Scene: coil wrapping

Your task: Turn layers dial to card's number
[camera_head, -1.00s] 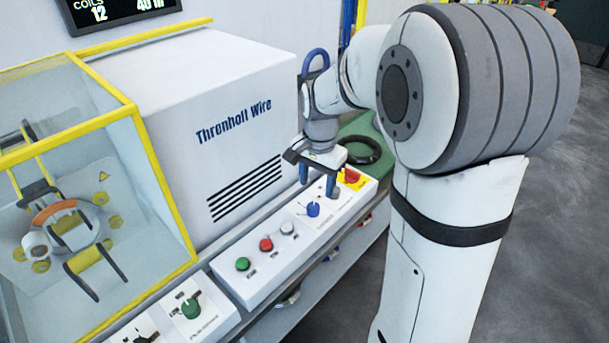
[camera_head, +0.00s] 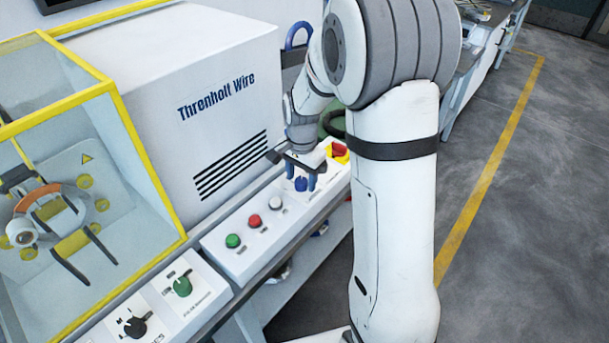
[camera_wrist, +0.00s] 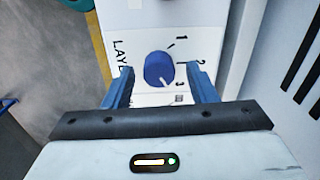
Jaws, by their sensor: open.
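The blue layers dial (camera_head: 301,184) sits on the white control panel. In the wrist view the dial (camera_wrist: 157,68) has printed 1, 2 and 3 to its right and partly covered "LAYERS" lettering to its left. Its white pointer mark slants down and right, toward the 3. My gripper (camera_head: 301,176) is open over the dial. In the wrist view the two blue fingers of my gripper (camera_wrist: 161,77) stand on either side of the dial, with visible gaps. I cannot tell how high the fingertips are above the panel. I see no card with a number.
Green (camera_head: 233,241), red (camera_head: 255,221) and white (camera_head: 275,202) buttons line the panel. A red control on yellow (camera_head: 338,152) is just beyond the dial. A yellow-framed enclosure (camera_head: 150,160) stands left; open floor lies right.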

